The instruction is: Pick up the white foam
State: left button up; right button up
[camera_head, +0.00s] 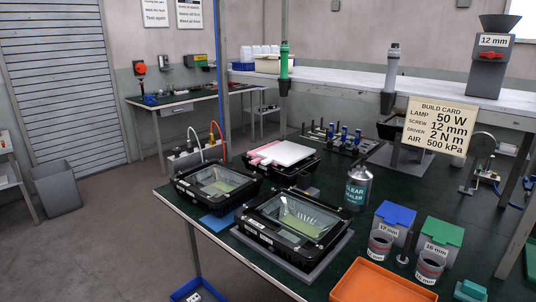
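A flat white slab (288,151), which looks like the white foam, lies on the rear housing at the middle of the dark green bench. A pink piece (262,156) shows at its left side, partly under it. The black housing (306,169) below them shows only along its edges. Neither of my grippers is in view.
Two black floodlight housings with glass fronts (216,181) (295,222) lie in front of the slab. A sealer can (357,188) stands to its right. Blue (396,214) and green (442,232) lidded boxes, grey cups and an orange tray (380,284) fill the front right. A white shelf (350,79) runs above the bench.

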aim_at(286, 153)
jog(key=i+j+u, duration=0.1)
jog(key=j, duration=0.2)
jog(key=i+j+u, duration=0.15)
jog(key=j, duration=0.15)
jog(key=i+j+u, duration=0.1)
jog(key=j, duration=0.15)
jog(key=i+j+u, duration=0.95)
jog(key=i, duration=0.35)
jog(key=i+u, duration=0.3)
jog(key=i, duration=0.3)
jog(key=i+j+z, duration=0.1)
jog(key=i+z, duration=0.15)
jog(key=i, duration=1.15)
jog(key=i+z, duration=0.45)
jog(key=i+j+z, duration=0.15)
jog(key=i+z, duration=0.35)
jog(key=i, duration=0.15)
jog(key=i+z, duration=0.55)
jog(key=z, duration=0.2)
jog(key=i+j+z, duration=0.1)
jog(key=i+z, duration=0.3)
jog(key=i+j+z, duration=0.1)
jog(key=z, duration=0.25)
jog(key=i+j+z, duration=0.15)
jog(key=z, duration=0.2)
jog(key=i+j+z, duration=0.55)
jog(key=z, duration=0.15)
jog(key=i+j+z, duration=0.2)
jog(key=j+z, duration=0.15)
